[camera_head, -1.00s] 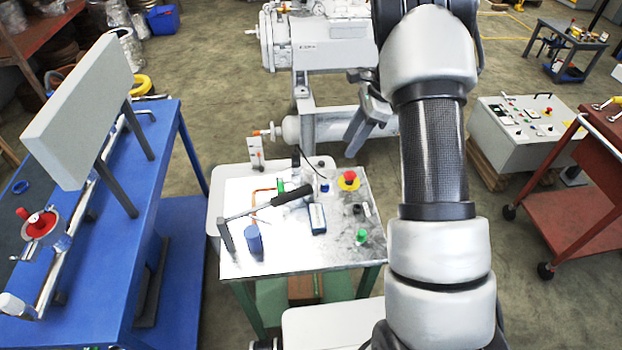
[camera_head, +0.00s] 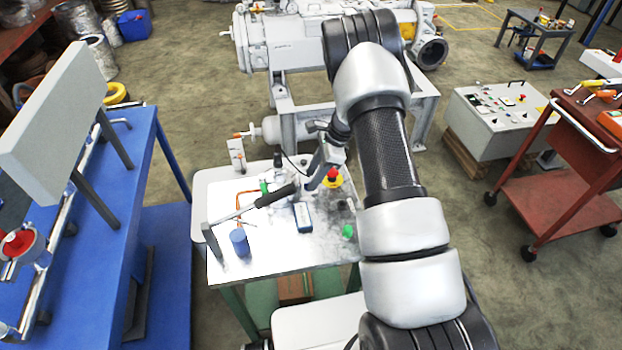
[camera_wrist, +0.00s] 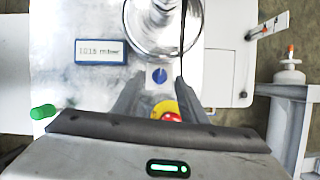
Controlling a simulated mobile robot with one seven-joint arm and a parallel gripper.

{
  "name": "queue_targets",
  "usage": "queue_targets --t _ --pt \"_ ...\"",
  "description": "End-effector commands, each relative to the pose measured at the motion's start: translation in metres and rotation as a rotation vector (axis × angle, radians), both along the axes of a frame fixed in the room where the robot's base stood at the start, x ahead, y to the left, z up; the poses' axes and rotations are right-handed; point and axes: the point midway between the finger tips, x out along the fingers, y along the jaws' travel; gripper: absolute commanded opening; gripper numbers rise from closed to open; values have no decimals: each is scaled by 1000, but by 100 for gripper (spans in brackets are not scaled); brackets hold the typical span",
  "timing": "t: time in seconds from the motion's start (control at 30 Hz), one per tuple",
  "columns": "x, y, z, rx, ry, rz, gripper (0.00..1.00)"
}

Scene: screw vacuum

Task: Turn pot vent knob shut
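A small round blue knob (camera_wrist: 160,75) sits on the shiny metal tabletop in the wrist view, with a pale pointer mark on its top. In the head view my gripper hides most of it. I take it for the vent knob. My gripper (camera_wrist: 156,84) is open, one finger on each side of the knob, with gaps visible between fingers and knob. In the head view my gripper (camera_head: 313,183) points down over the table. Contact and exact height cannot be told. A round silver metal part (camera_wrist: 163,18), possibly the pot, lies just beyond the knob in the wrist view.
A red button on a yellow base (camera_head: 331,177) stands close to my gripper. A pressure display (camera_wrist: 102,51), a green knob (camera_head: 347,231), a black-handled lever (camera_head: 275,195) and a blue cylinder (camera_head: 239,242) share the tabletop (camera_head: 265,258). A blue bench (camera_head: 150,190) stands left.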

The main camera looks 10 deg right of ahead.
Motion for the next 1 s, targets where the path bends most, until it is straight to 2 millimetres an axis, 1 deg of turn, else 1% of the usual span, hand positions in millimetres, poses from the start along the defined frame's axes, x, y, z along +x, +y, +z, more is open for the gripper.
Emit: queue_targets --t 0.03,0.2,0.5,0.57,0.6,0.73,0.77,0.87,1.0 --pt "0 3 -7 -1 2 2 39" --pt "1 8 -18 0 -1 2 39" --pt "1 9 -20 0 -1 1 39" --pt "1 8 -20 0 -1 1 30" --pt "1 8 -20 0 -1 1 24" --pt "1 8 -20 0 -1 1 2" --pt "1 8 -20 0 -1 1 0" --pt "2 8 -21 0 -2 18 0" --pt "3 7 -23 -1 -4 106 0"
